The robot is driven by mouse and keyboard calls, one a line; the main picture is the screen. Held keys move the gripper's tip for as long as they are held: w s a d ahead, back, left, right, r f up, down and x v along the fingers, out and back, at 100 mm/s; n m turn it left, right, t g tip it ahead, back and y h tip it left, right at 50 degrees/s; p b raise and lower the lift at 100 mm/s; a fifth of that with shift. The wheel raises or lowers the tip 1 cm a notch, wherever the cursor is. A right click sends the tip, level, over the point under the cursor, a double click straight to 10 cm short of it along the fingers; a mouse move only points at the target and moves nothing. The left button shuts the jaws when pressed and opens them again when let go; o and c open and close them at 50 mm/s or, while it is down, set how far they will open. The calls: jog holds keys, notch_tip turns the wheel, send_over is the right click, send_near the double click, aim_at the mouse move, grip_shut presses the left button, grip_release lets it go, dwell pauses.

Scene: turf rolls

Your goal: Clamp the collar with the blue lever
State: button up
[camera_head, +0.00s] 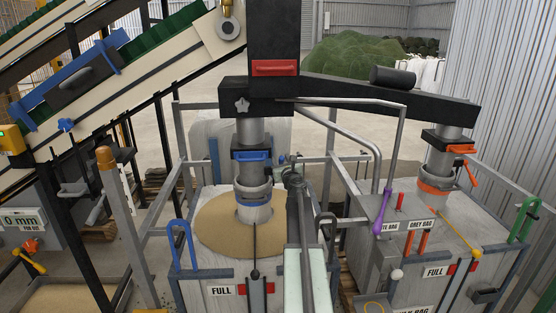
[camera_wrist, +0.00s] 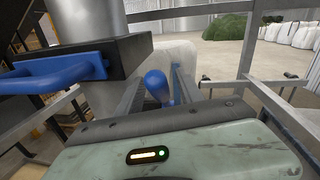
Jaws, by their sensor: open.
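The left spout carries a grey collar with a blue band (camera_head: 254,185) around the white bag neck (camera_head: 254,212). A small blue knob, seemingly the blue lever's end (camera_head: 282,159), shows just right of the spout. In the wrist view the rounded blue lever (camera_wrist: 157,86) stands between the two fingers of my gripper (camera_wrist: 163,78). My gripper (camera_head: 291,164) is open around the lever, with no clear contact. Its lower part and the collar joint are hidden in the wrist view.
A black block with a blue handle (camera_head: 252,155) sits close left, above the collar; the handle (camera_wrist: 50,75) looms in the wrist view. Grey frame rails (camera_head: 320,160) stand to the right. A second spout with an orange collar (camera_head: 437,187) and a purple-ended lever (camera_head: 381,221) are farther right.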

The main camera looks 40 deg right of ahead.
jog(key=shift+x, duration=1.1)
jog(key=shift+s+a, duration=0.1)
grip_shut()
dwell(0.4)
